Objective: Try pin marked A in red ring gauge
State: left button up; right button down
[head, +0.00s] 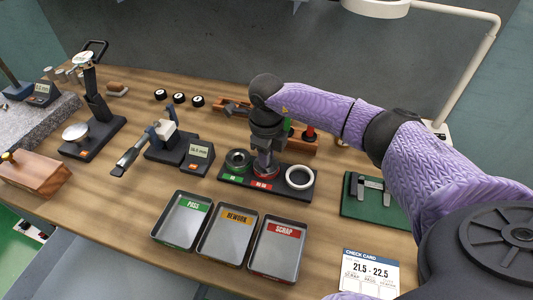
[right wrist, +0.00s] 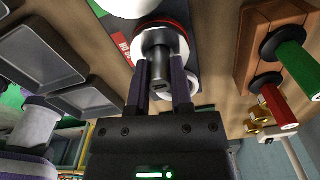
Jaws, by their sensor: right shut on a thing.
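My right gripper (head: 266,152) points down over the red ring gauge (head: 266,176), the middle one of three rings on a black stand (head: 222,180). In the right wrist view the gripper (right wrist: 160,88) is shut on a grey cylindrical pin (right wrist: 157,62). The pin's far end is at the opening of the red-edged ring (right wrist: 176,30); how far it is inside, I cannot tell. A small mark on the pin's near end is too small to read. My left gripper is not in view.
A green-marked ring (head: 238,160) and a white ring (head: 300,177) flank the red one. PASS (head: 160,238), REWORK (head: 203,250) and SCRAP (head: 253,264) trays stand in front. A wooden rack with green and red handles (head: 309,134) is close behind the gripper.

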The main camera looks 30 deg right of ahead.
jog(key=shift+r, duration=0.1)
dwell(0.3)
jog(key=shift+r+p, duration=1.25)
jog(key=shift+r, duration=0.15)
jog(key=shift+r, duration=0.15)
notch_tip(320, 180, up, 5)
jog(key=p, duration=0.4)
